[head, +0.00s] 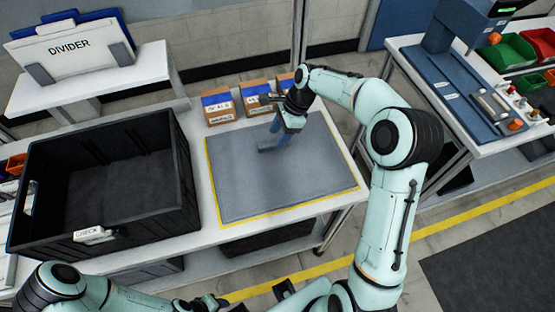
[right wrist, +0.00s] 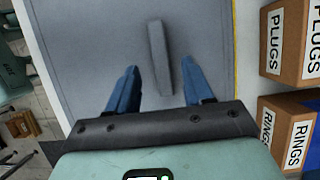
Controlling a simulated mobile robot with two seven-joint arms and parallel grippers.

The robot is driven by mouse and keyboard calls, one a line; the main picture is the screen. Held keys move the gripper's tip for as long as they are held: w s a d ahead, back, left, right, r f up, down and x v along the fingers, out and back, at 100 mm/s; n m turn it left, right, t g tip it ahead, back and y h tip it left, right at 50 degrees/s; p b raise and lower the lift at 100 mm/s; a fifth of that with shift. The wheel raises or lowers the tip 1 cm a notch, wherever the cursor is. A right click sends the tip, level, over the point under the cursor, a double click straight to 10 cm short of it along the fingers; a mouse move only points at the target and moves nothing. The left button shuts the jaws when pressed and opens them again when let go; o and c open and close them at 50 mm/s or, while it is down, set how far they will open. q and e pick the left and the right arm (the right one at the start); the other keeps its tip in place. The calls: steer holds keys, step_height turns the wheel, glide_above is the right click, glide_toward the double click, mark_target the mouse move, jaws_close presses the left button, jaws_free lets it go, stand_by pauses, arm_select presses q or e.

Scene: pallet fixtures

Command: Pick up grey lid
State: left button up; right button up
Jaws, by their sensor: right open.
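The grey lid (head: 300,180) is a large flat panel lying on the white table, with yellow edging around it. A raised grey bar, its handle, stands near its far middle; the bar also shows on the lid (right wrist: 90,40) in the right wrist view. My right gripper (head: 277,140) points down over the bar. In the right wrist view the two blue fingers of the right gripper (right wrist: 158,68) are apart, one on each side of the bar, with gaps to it. My left arm is low at the left of the head view; its fingers cannot be made out.
A black crate (head: 185,185) with a CHECK label stands left of the lid. Small cardboard boxes (head: 219,110) line the table's back edge. A DIVIDER stand (head: 75,48) is at the back left. Another bench (head: 470,85) with red and green bins is at the right.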

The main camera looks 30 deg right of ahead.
mark_target(274, 143)
steer(key=shift+x, duration=1.55)
steer(key=shift+f, duration=0.25)
steer(key=shift+c, duration=0.3)
jaws_close()
